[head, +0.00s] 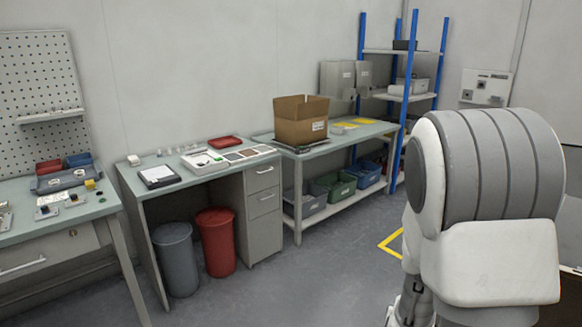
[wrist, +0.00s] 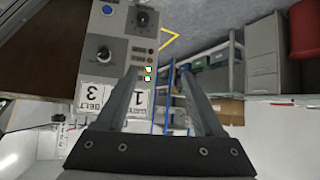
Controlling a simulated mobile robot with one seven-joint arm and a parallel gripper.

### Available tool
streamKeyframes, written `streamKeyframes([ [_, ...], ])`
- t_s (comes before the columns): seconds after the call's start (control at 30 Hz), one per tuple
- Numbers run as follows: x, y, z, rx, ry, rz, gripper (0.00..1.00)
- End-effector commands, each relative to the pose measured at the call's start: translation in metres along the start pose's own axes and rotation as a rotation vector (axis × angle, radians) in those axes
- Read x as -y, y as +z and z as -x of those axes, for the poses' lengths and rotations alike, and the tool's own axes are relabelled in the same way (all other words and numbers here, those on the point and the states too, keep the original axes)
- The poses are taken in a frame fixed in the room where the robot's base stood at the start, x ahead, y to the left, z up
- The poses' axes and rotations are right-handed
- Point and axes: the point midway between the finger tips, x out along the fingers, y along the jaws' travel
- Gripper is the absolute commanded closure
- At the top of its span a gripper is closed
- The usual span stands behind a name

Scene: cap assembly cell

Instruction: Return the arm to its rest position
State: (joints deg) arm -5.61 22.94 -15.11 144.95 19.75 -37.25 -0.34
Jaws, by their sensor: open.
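My gripper (wrist: 158,95) shows in the wrist view with its two fingers apart and nothing between them. Past the fingers, the wrist view shows a grey control panel (wrist: 119,45) with knobs, small lit buttons and labels on the left, and shelving farther off on the right. My arm fills the right side of the head view, and its upper part is folded close to the camera. The gripper itself is hidden in the head view. I see no contact between the fingers and any object.
In the head view, a cardboard box (head: 300,121) sits on a bench (head: 331,141) with bins below. A desk (head: 128,179) has a grey bin (head: 175,259) and a red bin (head: 216,243) under it. A blue-post rack (head: 399,97) stands behind. The middle floor (head: 290,285) is clear.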

Motion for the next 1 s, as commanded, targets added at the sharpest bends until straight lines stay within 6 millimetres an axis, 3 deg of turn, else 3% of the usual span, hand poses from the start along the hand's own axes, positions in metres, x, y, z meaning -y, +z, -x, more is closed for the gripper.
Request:
streamKeyframes([
  [0.03,0.01,-0.014,0.015,0.017,-0.04,-0.014,0.31],
  [0.2,0.038,-0.037,0.061,0.104,-0.158,-0.014,0.31],
  [0.5,0.062,-0.066,0.163,0.228,-0.317,0.073,0.31],
  [0.8,0.047,-0.072,0.272,0.319,-0.372,0.227,0.31],
  [1.0,0.024,-0.065,0.326,0.363,-0.349,0.315,0.31],
])
